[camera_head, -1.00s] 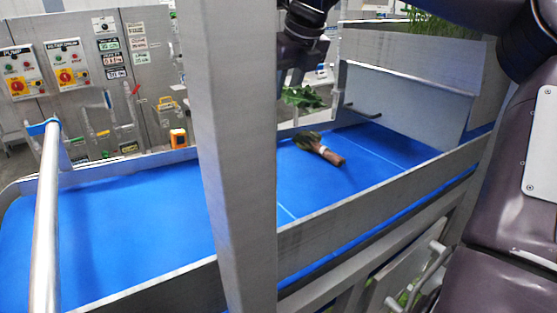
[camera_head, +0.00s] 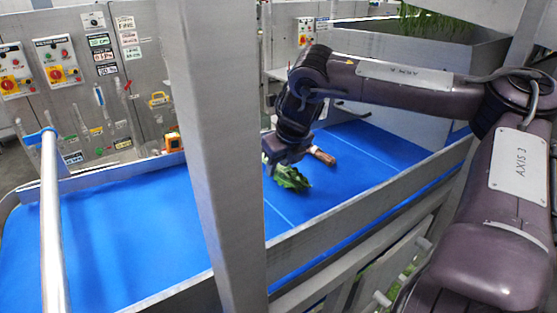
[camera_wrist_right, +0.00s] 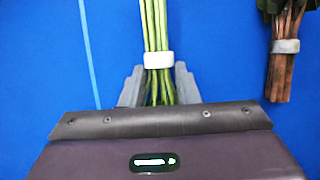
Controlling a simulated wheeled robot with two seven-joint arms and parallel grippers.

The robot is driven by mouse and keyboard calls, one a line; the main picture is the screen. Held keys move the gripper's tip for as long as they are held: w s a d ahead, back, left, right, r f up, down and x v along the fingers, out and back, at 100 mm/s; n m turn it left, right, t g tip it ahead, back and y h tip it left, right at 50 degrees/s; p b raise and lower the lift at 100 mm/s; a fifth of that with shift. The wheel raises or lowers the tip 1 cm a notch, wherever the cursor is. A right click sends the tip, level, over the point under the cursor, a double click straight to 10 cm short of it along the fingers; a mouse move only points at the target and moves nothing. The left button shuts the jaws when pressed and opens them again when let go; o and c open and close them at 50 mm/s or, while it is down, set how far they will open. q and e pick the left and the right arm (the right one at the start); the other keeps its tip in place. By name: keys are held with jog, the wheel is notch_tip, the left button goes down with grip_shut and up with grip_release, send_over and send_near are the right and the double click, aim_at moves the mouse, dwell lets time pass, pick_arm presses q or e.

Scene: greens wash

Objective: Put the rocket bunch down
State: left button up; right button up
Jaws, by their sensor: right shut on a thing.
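The rocket bunch has green leaves (camera_head: 288,176) in the head view, beside the steel post and low over the blue belt. Its pale green stems (camera_wrist_right: 155,30) and white band (camera_wrist_right: 158,60) show in the wrist view. My right gripper (camera_head: 284,156) is shut on the stems near the band, with one grey finger on each side. I cannot tell whether the bunch touches the belt (camera_head: 120,235). The post hides part of the area around the leaves. My left gripper is not in view.
A second bunch with brown-red stems (camera_wrist_right: 281,65) and a pale band lies to the right of the rocket; it also shows in the head view (camera_head: 321,155). A grey post (camera_head: 215,150) stands in front. The metal side wall (camera_head: 375,202) edges the belt. The belt's left part is clear.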

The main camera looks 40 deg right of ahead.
jog(key=o, duration=1)
jog(key=b+v, duration=0.3)
jog(key=v, duration=0.8)
jog(key=shift+s+r+b, duration=0.2)
jog(key=shift+r+b, duration=0.1)
jog(key=shift+r, duration=0.15)
